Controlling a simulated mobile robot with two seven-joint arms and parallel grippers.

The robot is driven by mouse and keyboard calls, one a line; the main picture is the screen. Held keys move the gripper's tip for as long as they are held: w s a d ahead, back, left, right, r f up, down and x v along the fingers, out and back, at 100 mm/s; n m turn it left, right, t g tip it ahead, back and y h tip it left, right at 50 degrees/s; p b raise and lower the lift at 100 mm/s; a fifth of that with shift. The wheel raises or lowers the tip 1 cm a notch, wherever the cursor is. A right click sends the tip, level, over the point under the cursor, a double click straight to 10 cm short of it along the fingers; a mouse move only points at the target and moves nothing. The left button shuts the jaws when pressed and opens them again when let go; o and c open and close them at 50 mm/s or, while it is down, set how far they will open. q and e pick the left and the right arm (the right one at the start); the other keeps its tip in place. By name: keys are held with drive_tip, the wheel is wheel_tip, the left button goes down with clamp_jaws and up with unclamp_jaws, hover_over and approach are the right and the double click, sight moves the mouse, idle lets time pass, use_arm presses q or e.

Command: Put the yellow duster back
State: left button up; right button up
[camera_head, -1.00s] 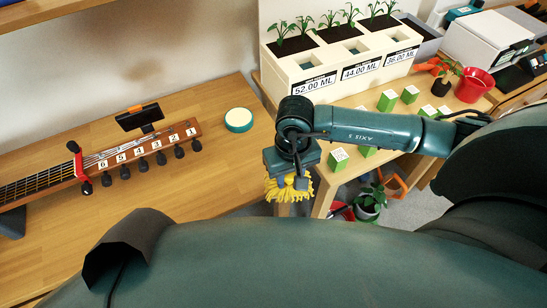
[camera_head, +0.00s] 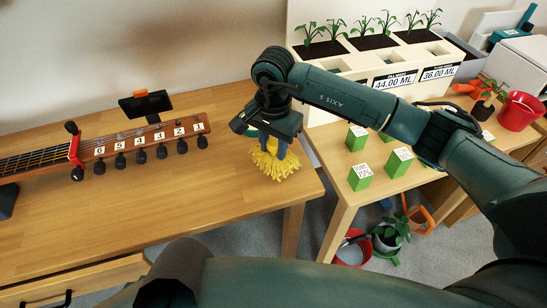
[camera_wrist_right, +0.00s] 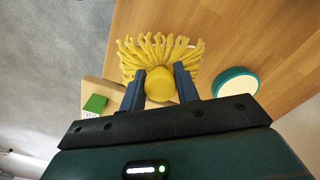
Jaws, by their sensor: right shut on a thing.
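The yellow duster (camera_head: 275,162) has a mop-like fringe and hangs below my right gripper (camera_head: 270,140) in the head view. It is over the right end of the wooden table, close to its edge. I cannot tell whether the fringe touches the tabletop. In the right wrist view the duster's round yellow handle (camera_wrist_right: 160,85) is between the two fingers of my right gripper (camera_wrist_right: 160,78), which are shut on it. The fringe spreads out beyond the fingertips. My left gripper is not in view.
A guitar neck (camera_head: 130,148) and a dark clip-on device (camera_head: 146,105) are at left. Green cubes (camera_head: 360,177) and a planter (camera_head: 385,75) occupy the right table. The table's front middle is clear.

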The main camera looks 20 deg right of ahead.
sight(274, 155)
drive_tip(key=shift+f, duration=2.2)
drive_tip(key=shift+f, duration=0.25)
drive_tip(key=o, duration=0.9)
drive_tip(key=shift+r, duration=0.1)
